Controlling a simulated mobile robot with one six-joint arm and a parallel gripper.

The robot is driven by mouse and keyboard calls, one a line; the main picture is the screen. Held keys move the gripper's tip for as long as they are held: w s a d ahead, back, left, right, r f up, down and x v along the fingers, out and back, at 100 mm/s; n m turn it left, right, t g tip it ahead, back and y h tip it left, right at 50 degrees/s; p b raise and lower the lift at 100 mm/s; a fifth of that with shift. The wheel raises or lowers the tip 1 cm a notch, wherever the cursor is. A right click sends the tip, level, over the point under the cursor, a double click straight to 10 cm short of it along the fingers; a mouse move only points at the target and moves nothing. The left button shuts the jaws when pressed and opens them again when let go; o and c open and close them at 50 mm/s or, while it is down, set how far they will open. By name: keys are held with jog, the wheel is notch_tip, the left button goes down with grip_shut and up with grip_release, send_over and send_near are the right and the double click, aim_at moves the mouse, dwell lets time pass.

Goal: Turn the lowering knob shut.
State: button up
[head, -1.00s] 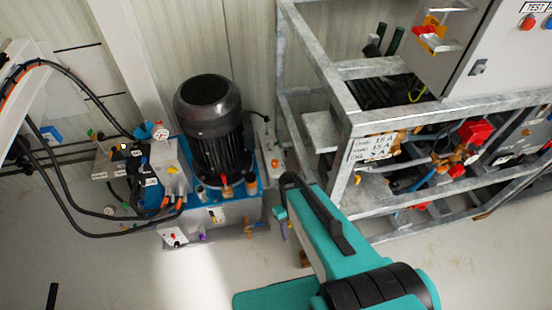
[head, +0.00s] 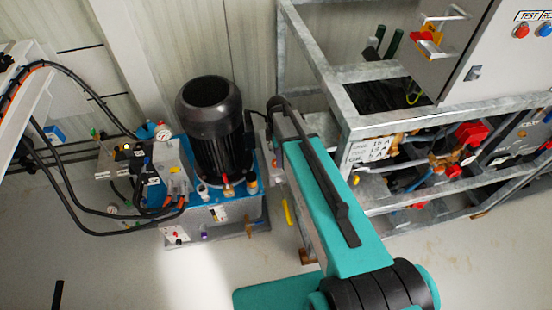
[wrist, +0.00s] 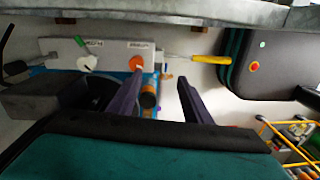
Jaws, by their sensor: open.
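In the wrist view a pale control block (wrist: 112,50) carries an orange-red knob (wrist: 136,63) and a white round knob (wrist: 87,63) with a green part beside it. Small labels sit by both knobs; they are too blurred to read, so I cannot tell for sure which is the lowering knob. My gripper (wrist: 160,79) is open and empty. Its left finger reaches close to the orange-red knob; I cannot tell if they touch. Its right finger stands clear to the right.
A black motor (head: 211,125) stands on a blue pump tank (head: 220,216) left of my arm. A grey metal frame (head: 345,115) stands close on the right.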

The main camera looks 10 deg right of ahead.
aim_at(275, 162)
jog(key=w+r+n, duration=0.3)
jog(key=w+r, duration=0.1)
jog(key=r, duration=0.1)
jog(key=shift+w+t, duration=0.3)
jog(key=shift+f, duration=0.1)
jog(key=shift+f+p, duration=1.4)
jog(key=shift+f, duration=5.4)
jog(key=shift+c, duration=0.3)
jog(key=c, duration=1)
